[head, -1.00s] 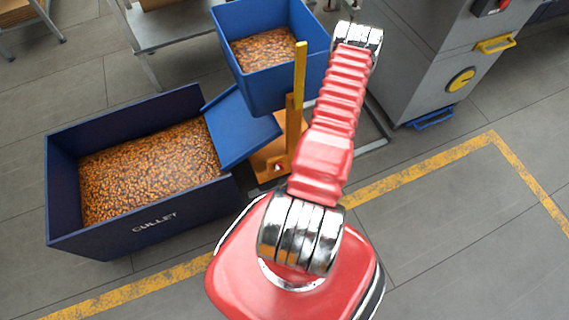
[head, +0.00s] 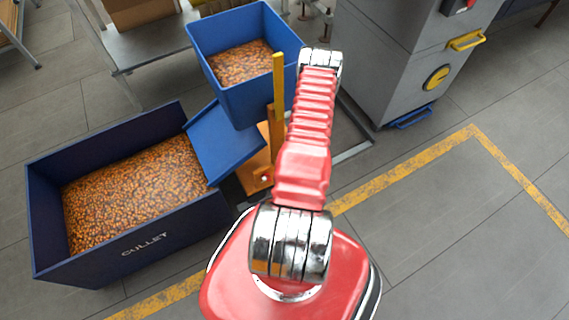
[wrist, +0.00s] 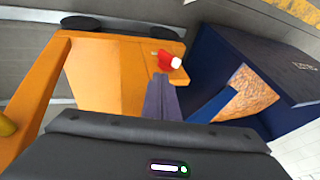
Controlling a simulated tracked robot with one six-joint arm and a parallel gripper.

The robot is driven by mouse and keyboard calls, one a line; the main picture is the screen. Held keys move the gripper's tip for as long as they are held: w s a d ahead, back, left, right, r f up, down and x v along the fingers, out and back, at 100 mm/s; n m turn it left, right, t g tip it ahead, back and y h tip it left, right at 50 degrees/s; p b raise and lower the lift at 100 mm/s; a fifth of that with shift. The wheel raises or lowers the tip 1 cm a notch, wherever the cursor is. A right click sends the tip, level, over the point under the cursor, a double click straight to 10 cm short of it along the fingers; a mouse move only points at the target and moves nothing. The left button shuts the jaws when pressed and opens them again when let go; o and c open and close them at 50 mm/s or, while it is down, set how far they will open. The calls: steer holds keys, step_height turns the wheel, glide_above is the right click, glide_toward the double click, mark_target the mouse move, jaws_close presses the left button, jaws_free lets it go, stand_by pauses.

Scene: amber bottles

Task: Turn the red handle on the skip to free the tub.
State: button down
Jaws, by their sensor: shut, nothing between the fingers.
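The red handle (wrist: 164,61), with a pale tip, sits on the orange frame (wrist: 105,75) of the skip in the wrist view. In the head view it is a small red and white spot (head: 264,179) low on the orange frame. My gripper (wrist: 161,80) is shut and empty, its fingertips just below the handle in the wrist picture; I cannot tell whether they touch. The blue tub (head: 212,78) stands upright above the frame, holding amber pieces. My gripper is hidden in the head view.
A dark blue bin marked CULLET (head: 110,268), full of amber pieces, stands at left, with a blue chute (head: 222,145) over its edge. A yellow post (head: 279,85) rises beside the tub. A grey cabinet (head: 385,60) stands at right. Floor at lower right is clear.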

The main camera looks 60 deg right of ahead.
mark_target(267, 178)
steer(key=w+a+f, duration=0.1)
steer(key=f, duration=0.1)
steer(key=w+f, duration=0.1)
steer(key=f, duration=0.1)
steer(key=w+a+f, duration=0.1)
steer(key=f, duration=0.1)
steer(key=shift+w+a, duration=0.1)
steer(key=shift+a, duration=0.2)
steer(key=shift+w+a+f, duration=0.25)
steer(key=shift+a, duration=0.05)
steer(key=shift+d, duration=0.3)
steer(key=shift+a, duration=0.3)
